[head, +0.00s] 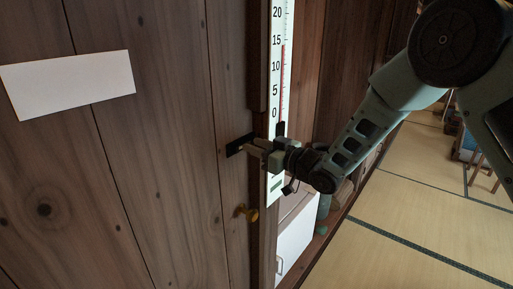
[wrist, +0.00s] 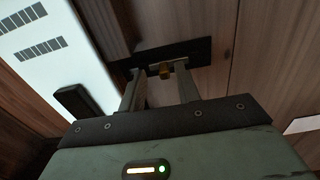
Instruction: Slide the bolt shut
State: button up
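The bolt is mounted on a dark plate (head: 237,146) on the wooden door, near the door's right edge. My gripper (head: 258,147) reaches the plate from the right. I cannot tell whether the right finger touches the knob. The bar behind the fingers is partly hidden.
A long thermometer board (head: 281,60) hangs on the frame just right of the bolt, close to my gripper. A blank white card (head: 68,82) is on the door at left. Open tatami floor (head: 400,240) lies to the right.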

jog(key=shift+s, duration=0.1)
jog(key=b+v, duration=0.5)
jog(key=v, duration=1.2)
jog(key=shift+s+d, duration=0.1)
jog(key=s+a+f+m+g+h, duration=0.2)
jog(key=s+f+g+h, duration=0.3)
jog(key=s+h, duration=0.45)
jog(key=s+d+f+g+h, duration=0.1)
jog(key=s+g+h, duration=0.1)
jog(key=s, duration=0.8)
jog(key=s+d+f+g+h, duration=0.1)
jog(key=s+g, duration=0.3)
jog(key=s, duration=0.6)
jog(key=shift+s+d+m+h, duration=0.25)
jog(key=shift+d+m+h, duration=0.05)
jog(key=shift+d+h, duration=0.3)
jog(key=shift+f, duration=0.1)
